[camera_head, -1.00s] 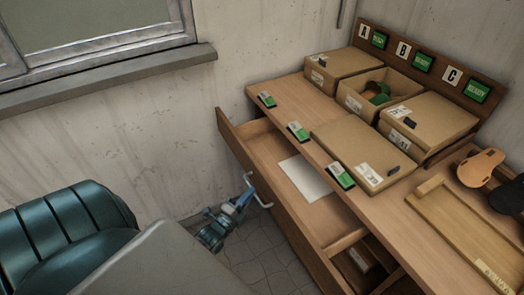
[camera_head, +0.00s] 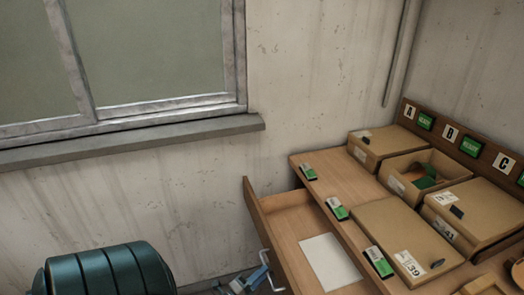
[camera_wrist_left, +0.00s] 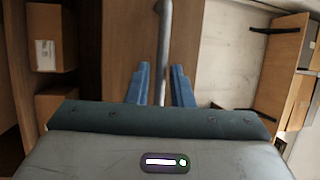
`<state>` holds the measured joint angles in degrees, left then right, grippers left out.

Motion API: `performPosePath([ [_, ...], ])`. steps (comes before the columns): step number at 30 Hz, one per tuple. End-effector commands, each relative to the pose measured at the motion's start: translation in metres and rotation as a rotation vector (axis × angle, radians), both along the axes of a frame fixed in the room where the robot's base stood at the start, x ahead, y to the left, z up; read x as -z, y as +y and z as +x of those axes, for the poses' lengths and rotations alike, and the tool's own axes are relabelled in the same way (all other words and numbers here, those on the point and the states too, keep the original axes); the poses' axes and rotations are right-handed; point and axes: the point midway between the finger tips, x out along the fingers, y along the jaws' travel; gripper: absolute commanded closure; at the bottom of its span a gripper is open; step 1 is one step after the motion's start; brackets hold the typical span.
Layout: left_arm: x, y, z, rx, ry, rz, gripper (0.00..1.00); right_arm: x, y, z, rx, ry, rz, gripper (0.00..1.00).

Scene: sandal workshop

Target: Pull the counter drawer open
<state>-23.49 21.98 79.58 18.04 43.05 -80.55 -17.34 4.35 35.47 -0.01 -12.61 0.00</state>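The wooden counter drawer (camera_head: 262,212) stands pulled out from the counter, its inside visible with a white sheet (camera_head: 330,262) lying in it. A light metal bar handle (camera_head: 267,264) is on its front, low in the head view. My left gripper (camera_head: 258,277) is at the handle, at the bottom edge of that view. In the left wrist view the handle bar (camera_wrist_left: 164,45) runs down between the two blue fingers of my left gripper (camera_wrist_left: 160,85). The fingers are apart, with a gap seen beside the bar. My right gripper is in neither view.
The counter top (camera_head: 335,180) carries cardboard boxes (camera_head: 405,240) and several small green-and-white tags (camera_head: 378,262). A sign board (camera_head: 482,150) with letters stands behind. A dark teal rounded object (camera_head: 108,270) is at lower left. A wall and window sill (camera_head: 130,142) are beyond.

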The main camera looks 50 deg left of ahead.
Motion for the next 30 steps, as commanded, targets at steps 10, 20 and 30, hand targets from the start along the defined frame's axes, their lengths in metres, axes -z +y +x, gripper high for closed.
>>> performPosePath([
  [10,0.000,0.000,-0.001,0.000,-0.001,0.000,0.68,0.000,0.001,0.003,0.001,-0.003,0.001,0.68],
  [20,0.012,0.000,-0.049,0.001,0.003,-0.001,0.68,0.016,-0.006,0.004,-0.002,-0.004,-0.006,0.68],
  [30,0.019,-0.001,-0.101,0.000,0.000,-0.001,0.68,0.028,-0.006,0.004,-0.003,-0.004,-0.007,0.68],
])
